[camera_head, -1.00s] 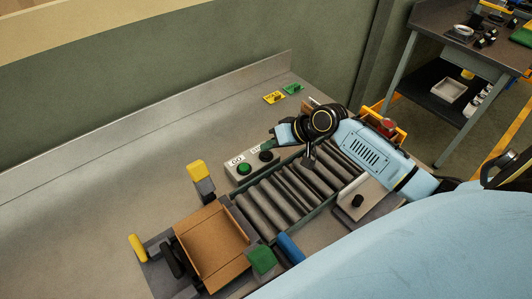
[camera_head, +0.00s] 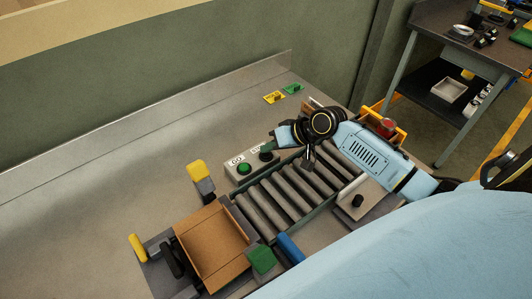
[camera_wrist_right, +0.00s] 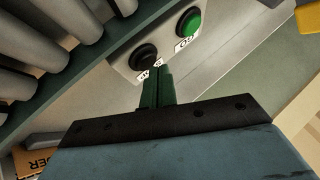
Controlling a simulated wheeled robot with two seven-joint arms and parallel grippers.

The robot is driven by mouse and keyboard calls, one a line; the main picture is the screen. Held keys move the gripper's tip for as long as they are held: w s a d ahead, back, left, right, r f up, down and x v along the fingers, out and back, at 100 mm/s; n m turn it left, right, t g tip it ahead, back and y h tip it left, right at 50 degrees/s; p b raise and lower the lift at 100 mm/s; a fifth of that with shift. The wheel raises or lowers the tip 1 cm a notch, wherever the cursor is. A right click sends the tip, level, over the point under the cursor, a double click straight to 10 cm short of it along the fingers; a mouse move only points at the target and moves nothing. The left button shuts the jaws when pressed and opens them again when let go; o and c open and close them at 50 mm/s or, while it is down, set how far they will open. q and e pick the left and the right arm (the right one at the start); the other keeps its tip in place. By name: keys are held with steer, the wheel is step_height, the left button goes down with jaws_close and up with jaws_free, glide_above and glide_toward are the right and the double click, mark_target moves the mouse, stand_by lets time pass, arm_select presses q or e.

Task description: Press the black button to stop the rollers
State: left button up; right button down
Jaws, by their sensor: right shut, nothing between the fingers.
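The black button (camera_head: 266,156) sits on a pale control box (camera_head: 247,167), to the right of the green button (camera_head: 244,168) with its GO label. In the right wrist view the black button (camera_wrist_right: 143,57) and green button (camera_wrist_right: 188,23) both show clearly. My right gripper (camera_head: 267,147) is shut and empty, its fingertips right by the black button. In the wrist view the closed green fingertips (camera_wrist_right: 157,70) lie at the button's edge and cover part of its label. I cannot tell whether they touch it. My left gripper is not in view.
The rollers (camera_head: 285,195) run beside the control box. A cardboard-brown box (camera_head: 212,245) stands at their lower left end and a red can (camera_head: 387,126) near the upper right end. Yellow (camera_head: 274,97) and green (camera_head: 292,88) pieces lie further back. The table at left is clear.

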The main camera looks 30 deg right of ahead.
mark_target(270, 155)
steer(key=shift+f, duration=0.5)
stand_by(0.7)
stand_by(0.3)
steer(key=shift+r+p, duration=0.85)
steer(key=shift+r, duration=0.05)
step_height(270, 155, up, 5)
steer(key=p, duration=0.5)
steer(key=shift+s+f, duration=0.1)
stand_by(0.5)
